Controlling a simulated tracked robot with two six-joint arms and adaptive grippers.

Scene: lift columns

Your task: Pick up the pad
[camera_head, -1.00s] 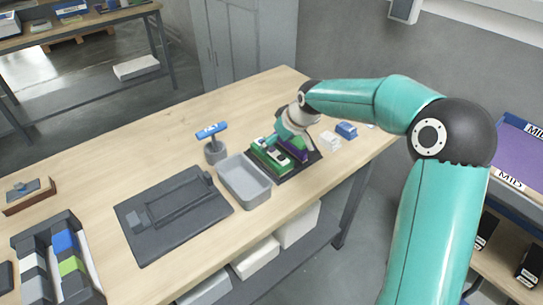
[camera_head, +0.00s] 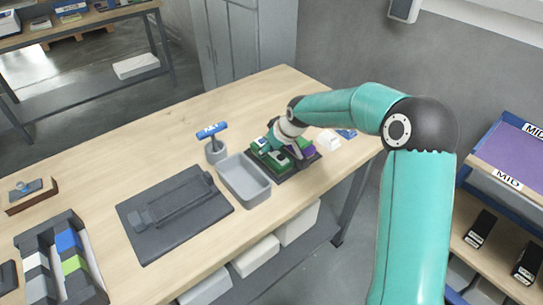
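Which thing is the pad I cannot tell for certain. A dark board (camera_head: 291,178) near the right end of the workbench bears green pieces (camera_head: 279,159) and a purple piece (camera_head: 308,151). My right gripper (camera_head: 276,148) reaches down over this board, close above or among the green pieces. Its fingers are small and partly hidden, so I cannot tell whether it is open, shut or touching anything. A small white block (camera_head: 329,143) and a blue block (camera_head: 347,134) lie to the right of the board. My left gripper is out of view.
A grey open bin (camera_head: 262,198) stands left of the board. A blue-handled tool (camera_head: 212,131) sits in a grey holder behind it. A dark flat plate (camera_head: 150,250) and an organizer (camera_head: 99,283) with coloured blocks lie further left. The back of the wooden workbench (camera_head: 130,150) is clear.

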